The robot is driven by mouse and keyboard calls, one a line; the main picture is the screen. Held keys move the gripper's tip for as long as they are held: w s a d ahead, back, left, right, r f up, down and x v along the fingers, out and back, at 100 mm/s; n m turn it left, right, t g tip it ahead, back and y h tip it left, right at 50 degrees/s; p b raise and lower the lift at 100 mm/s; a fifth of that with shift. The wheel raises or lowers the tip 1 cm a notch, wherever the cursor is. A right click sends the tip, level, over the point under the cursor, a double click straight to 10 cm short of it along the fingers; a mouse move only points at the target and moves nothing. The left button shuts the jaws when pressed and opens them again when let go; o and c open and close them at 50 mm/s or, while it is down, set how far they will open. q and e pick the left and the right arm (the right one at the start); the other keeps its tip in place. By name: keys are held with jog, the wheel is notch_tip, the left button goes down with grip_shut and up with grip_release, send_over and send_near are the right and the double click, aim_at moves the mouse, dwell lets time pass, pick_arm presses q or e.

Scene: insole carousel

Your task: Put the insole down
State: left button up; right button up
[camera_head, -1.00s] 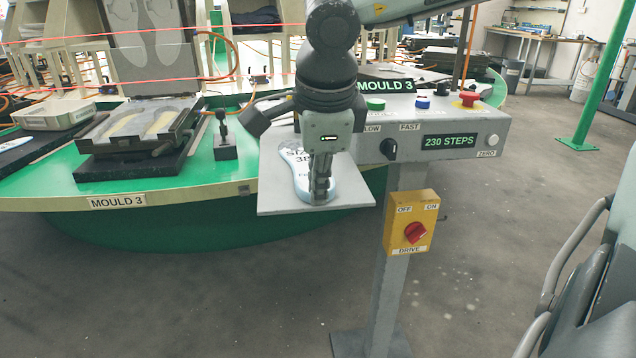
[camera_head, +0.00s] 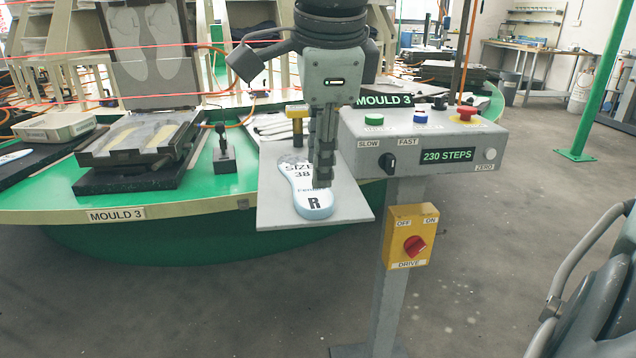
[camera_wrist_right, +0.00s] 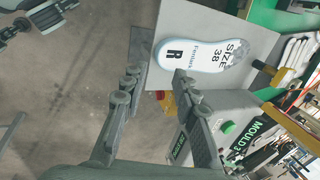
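The insole (camera_head: 313,198), white with a pale blue edge and marked SIZE 38 and R, lies flat on the grey tilted-looking plate (camera_head: 275,212) beside the control box. It also shows in the right wrist view (camera_wrist_right: 205,50), clear of the fingers. My right gripper (camera_head: 322,182) is above the plate, in front of the insole's right side in the head view. In the right wrist view my right gripper (camera_wrist_right: 161,68) has its fingers spread, with nothing between them.
The control box (camera_head: 425,145) reads 230 STEPS and stands right of the plate, with a yellow drive switch (camera_head: 411,237) below. A yellow-topped tool (camera_head: 297,113) is behind the insole. The open mould (camera_head: 140,140) sits on the green carousel (camera_head: 60,195) to the left.

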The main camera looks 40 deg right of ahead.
jog(key=shift+v, duration=1.75)
